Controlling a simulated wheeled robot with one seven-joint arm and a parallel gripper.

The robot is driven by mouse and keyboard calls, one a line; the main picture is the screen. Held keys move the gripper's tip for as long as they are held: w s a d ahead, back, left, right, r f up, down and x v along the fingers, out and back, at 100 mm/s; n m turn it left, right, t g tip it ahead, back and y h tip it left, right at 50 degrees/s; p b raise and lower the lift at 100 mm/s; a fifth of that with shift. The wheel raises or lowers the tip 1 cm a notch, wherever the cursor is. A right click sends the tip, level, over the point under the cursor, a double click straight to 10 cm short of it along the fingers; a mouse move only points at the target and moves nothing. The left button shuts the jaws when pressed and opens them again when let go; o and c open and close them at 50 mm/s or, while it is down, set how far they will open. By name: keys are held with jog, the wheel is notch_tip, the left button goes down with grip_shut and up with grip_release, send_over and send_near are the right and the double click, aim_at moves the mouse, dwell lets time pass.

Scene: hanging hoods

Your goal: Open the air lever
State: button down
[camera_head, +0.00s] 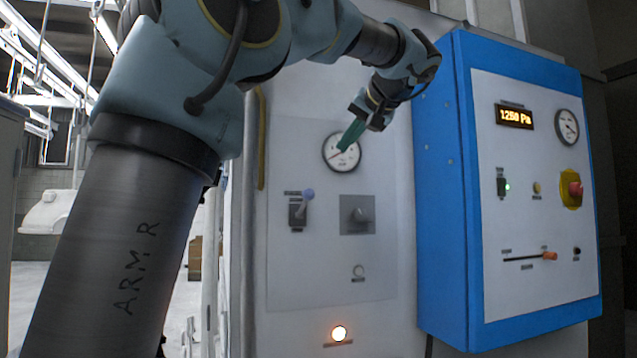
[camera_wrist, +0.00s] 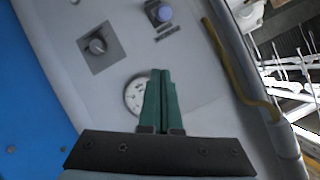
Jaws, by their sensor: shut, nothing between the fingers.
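A small lever with a blue knob (camera_head: 308,194) stands on a dark slotted plate on the grey panel, left of centre in the head view. It is probably the air lever, but its label is too small to read. The blue knob also shows at the top of the wrist view (camera_wrist: 160,13). My gripper (camera_head: 347,140), with green fingers, is in front of the round gauge, above and right of the lever, not touching it. In the wrist view the fingers (camera_wrist: 160,75) are together with nothing between them, partly hiding the gauge.
A rotary knob (camera_head: 358,215) on a grey plate sits right of the lever. The round gauge (camera_head: 342,153) is above. A blue control box (camera_head: 445,190) juts out at the right. A yellow pipe (camera_wrist: 228,60) runs along the panel's edge.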

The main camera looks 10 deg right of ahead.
jog(key=shift+w+f, duration=0.1)
jog(key=shift+w, duration=0.05)
jog(key=p, duration=0.4)
send_over(304, 203)
jog(key=s+d, duration=0.4)
notch_tip(304, 203, down, 6)
jog(key=shift+w+a+f, duration=0.1)
jog(key=shift+a+f, duration=0.45)
jog(key=shift+f, duration=0.15)
jog(key=shift+f, duration=0.15)
jog(key=b, duration=0.3)
jog(key=shift+s+f+t, duration=0.2)
jog(key=shift+f+t, duration=0.05)
jog(key=shift+t, duration=0.15)
